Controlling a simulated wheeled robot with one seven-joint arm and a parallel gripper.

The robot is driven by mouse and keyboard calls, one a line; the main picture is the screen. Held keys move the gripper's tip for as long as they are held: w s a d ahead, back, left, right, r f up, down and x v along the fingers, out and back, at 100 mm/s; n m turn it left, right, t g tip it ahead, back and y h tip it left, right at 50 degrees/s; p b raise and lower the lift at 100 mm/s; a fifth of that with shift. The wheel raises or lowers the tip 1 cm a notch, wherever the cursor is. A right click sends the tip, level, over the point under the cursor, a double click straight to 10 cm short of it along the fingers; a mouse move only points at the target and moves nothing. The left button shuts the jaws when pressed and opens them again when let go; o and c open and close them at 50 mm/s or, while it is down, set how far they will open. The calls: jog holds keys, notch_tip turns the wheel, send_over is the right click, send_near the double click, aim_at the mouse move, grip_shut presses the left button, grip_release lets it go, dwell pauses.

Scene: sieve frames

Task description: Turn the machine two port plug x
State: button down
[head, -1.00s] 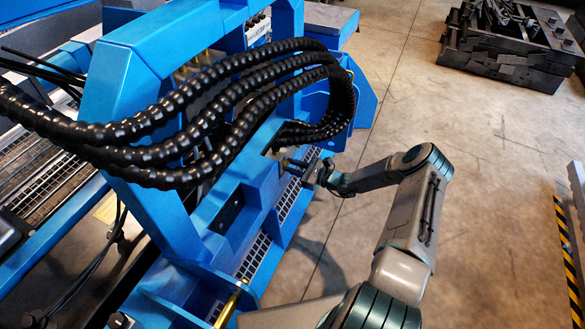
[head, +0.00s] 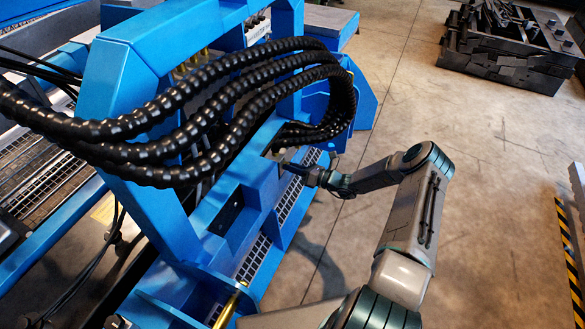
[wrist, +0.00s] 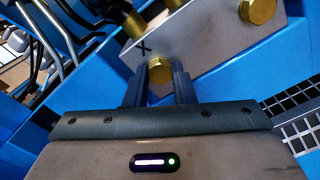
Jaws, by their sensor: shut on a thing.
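The plug at the X mark (wrist: 159,75) is a brass hex head on a light metal block (wrist: 198,32) of the blue machine (head: 262,180). My gripper (wrist: 160,85) has its two dark fingers on either side of this plug and is shut on it. In the head view my gripper (head: 291,167) reaches the machine's side below the black hoses, and the plug is too small to make out there. An "X" is marked on the block just left of the plug.
A second brass hex plug (wrist: 257,10) sits on the same block, up and right. Thick black ribbed hoses (head: 200,120) arch above my gripper. A metal grating (head: 255,258) runs along the machine's side. Bare concrete floor (head: 390,90) lies to the right.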

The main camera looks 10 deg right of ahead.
jog(key=shift+f, duration=0.1)
dwell(0.4)
jog(key=c, duration=1.2)
grip_release()
jog(key=shift+d, duration=0.1)
jog(key=p+v, duration=0.1)
jog(key=v, duration=1.2)
jog(key=shift+s+d, duration=0.3)
jog(key=shift+s+a, duration=0.1)
jog(key=shift+a, duration=0.05)
